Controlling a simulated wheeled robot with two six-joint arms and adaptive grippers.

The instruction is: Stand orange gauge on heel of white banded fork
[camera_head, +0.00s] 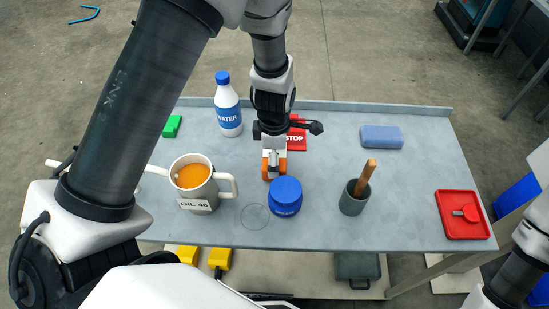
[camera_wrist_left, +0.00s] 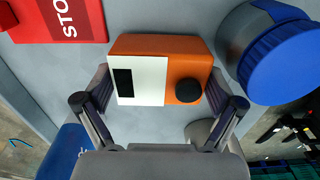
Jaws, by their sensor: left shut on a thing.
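The orange gauge (camera_head: 281,163) is a small orange box. In the left wrist view the gauge (camera_wrist_left: 188,60) shows a white panel with a dark window and a black knob. My left gripper (camera_head: 273,152) is shut on it, with one finger at each end in the left wrist view (camera_wrist_left: 158,100). The gauge is over the middle of the table, just behind the blue-lidded jar (camera_head: 286,197); I cannot tell whether it touches the table. I cannot make out a white banded fork in either view. My right arm shows at the lower right edge; its gripper is out of view.
A red STOP block (camera_head: 299,138) lies behind the gauge. A water bottle (camera_head: 228,107), an OIL 46 mug (camera_head: 198,190) and a green block (camera_head: 172,126) stand left. A grey cup (camera_head: 352,203), blue sponge (camera_head: 381,137) and red tray (camera_head: 467,231) are right.

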